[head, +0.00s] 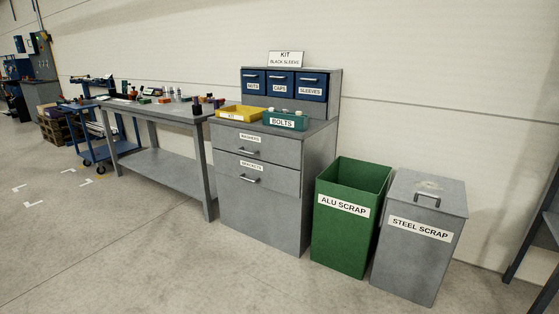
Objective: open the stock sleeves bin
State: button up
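The stock sleeves bin (311,87) is the right one of three blue drawer-like bins in the grey rack on top of the grey cabinet. It has a white SLEEVES label and a light handle, and its front looks flush with the others, so it appears shut. The bin marked CAPS (280,84) is in the middle. The left blue bin (253,82) has a label too small to read surely. My gripper is not in the head view.
The grey cabinet (260,214) has WASHERS and BRACKETS drawers, both shut. On its top sit a yellow tray (242,113) and a green BOLTS bin (284,121). An open green ALU SCRAP bin (342,235) and lidded STEEL SCRAP bin (412,262) stand right. Floor in front is clear.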

aim_at(311, 86)
jog(key=i, duration=2.25)
jog(key=i+z, duration=0.15)
jog(key=i, duration=0.45)
jog(key=i+j+z, duration=0.1)
jog(key=i, duration=0.5)
jog(key=i+j+z, duration=0.15)
jog(key=i, duration=0.45)
jog(key=j, duration=0.1)
